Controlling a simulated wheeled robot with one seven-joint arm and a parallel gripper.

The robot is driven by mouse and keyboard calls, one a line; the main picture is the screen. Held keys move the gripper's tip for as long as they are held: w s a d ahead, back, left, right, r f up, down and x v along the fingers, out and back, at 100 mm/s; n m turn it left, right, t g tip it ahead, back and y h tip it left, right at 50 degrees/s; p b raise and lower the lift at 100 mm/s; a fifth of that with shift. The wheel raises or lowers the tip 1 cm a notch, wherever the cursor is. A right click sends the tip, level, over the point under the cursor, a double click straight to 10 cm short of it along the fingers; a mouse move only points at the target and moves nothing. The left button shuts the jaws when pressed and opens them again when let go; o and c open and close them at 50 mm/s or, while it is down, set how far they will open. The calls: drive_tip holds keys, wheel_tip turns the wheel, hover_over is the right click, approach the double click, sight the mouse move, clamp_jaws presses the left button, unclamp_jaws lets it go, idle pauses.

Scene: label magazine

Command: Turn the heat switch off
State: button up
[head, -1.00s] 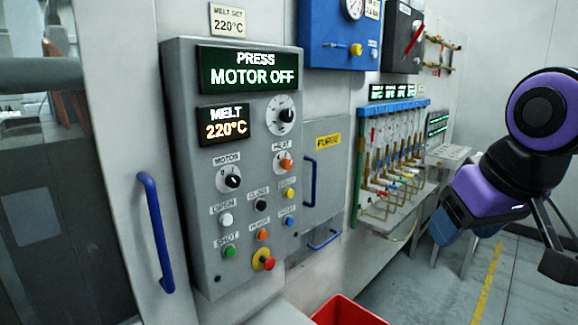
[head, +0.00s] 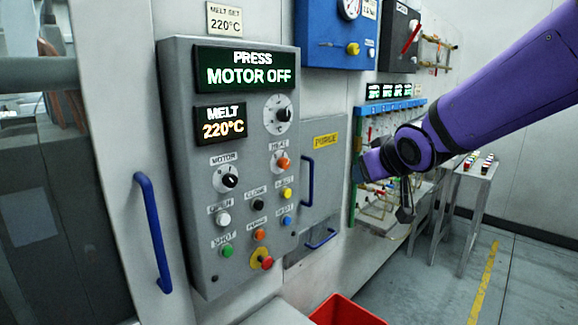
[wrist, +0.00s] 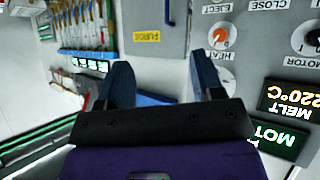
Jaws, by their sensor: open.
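The heat switch (head: 283,163) is an orange knob on a white round plate under the label HEAT, at the right side of the grey control panel (head: 185,262). It also shows in the wrist view (wrist: 220,36), upside down, just to the right of my gripper's right finger. My gripper (wrist: 163,85) is open and empty, its two fingers apart in front of the wall.
A black motor knob (head: 230,181) and several coloured push buttons surround the switch, with a red emergency button (head: 266,262) below. Blue handles (head: 307,182) stick out nearby. A rack of tubes (head: 375,130) stands behind my arm. A red bin (head: 345,312) is below.

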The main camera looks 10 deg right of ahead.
drive_tip(key=w+a+f+n+t+y, duration=0.2)
drive_tip(key=w+a+y, duration=0.1)
drive_tip(key=w, duration=0.5)
drive_tip(key=n+t+y, duration=0.1)
drive_tip(key=t+y, duration=0.1)
drive_tip(key=y, duration=0.5)
approach(287, 164)
drive_tip(key=x, duration=0.9)
drive_tip(key=c, duration=0.9)
